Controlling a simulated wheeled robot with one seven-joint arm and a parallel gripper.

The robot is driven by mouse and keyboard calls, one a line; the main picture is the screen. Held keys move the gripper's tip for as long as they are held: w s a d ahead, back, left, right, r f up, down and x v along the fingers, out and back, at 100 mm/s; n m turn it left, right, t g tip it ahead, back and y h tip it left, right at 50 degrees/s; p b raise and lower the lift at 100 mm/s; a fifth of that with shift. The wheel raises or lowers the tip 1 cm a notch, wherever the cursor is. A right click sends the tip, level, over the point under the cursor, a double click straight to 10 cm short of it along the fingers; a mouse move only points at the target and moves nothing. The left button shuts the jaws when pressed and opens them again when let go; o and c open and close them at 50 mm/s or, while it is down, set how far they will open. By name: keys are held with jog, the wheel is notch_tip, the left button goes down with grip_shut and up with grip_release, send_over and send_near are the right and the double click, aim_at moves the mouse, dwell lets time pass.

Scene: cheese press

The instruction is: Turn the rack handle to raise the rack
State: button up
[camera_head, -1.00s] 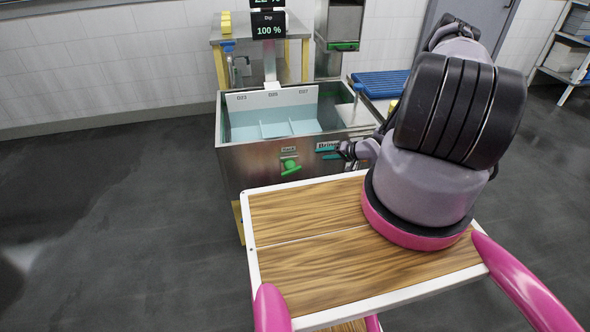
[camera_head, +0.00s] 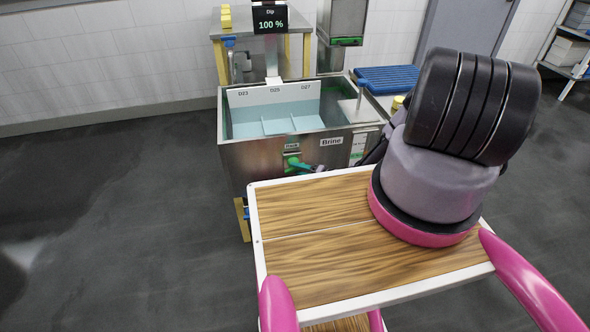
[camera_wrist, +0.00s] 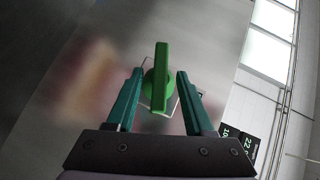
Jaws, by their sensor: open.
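The green rack handle (camera_head: 291,163) is on the front wall of the steel brine tank, under a small "Rack" label. In the wrist view the handle (camera_wrist: 161,78) is a green bar on a round hub, lying between my two teal fingers. My gripper (camera_wrist: 160,76) is open, with a gap showing between each finger and the bar. In the head view the gripper (camera_head: 303,167) is at the handle and partly covers it.
The brine tank (camera_head: 250,160) has a "Brine" label to the right of the handle. A wooden-topped cart (camera_head: 310,220) stands in front of it. A blue tray (camera_head: 388,78) lies to the tank's right. The floor at left is clear.

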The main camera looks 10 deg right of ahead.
jog(key=shift+x, duration=1.1)
grip_shut()
